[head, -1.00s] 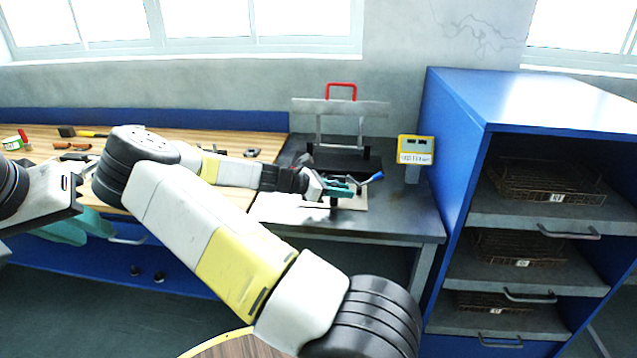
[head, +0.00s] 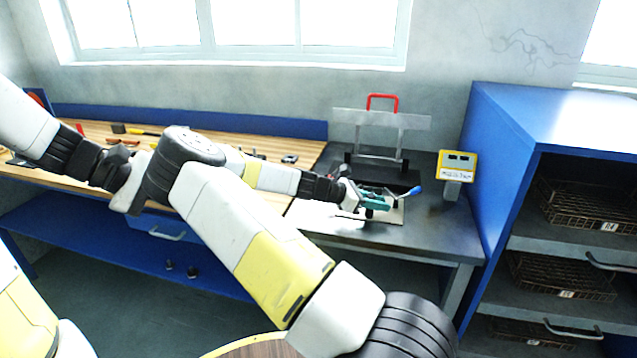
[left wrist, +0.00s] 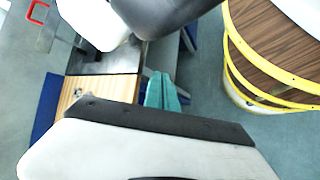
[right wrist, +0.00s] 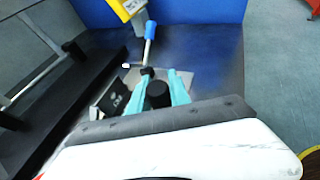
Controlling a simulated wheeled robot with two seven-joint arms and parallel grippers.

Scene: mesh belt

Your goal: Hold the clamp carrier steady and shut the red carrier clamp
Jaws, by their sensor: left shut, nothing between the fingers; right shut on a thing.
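The red clamp (head: 382,98) is an upright U-shaped handle on top of the grey clamp carrier (head: 410,121), a frame standing at the back of the dark bench. My right gripper (head: 377,203) is in front of the carrier, apart from it. In the right wrist view its teal fingers (right wrist: 160,88) are shut on a black round knob (right wrist: 158,96) beside a blue-handled lever (right wrist: 150,32). My left gripper (left wrist: 165,90) is shut and empty, away from the bench, its fingertips together. In the head view its fingers are hidden. The red clamp also shows at the left wrist view's corner (left wrist: 40,12).
A yellow display box (head: 457,166) stands on the bench's right. A blue cabinet (head: 492,150) with wire baskets is further right. A wooden workbench (head: 255,196) with tools is left. My right arm crosses the middle of the head view.

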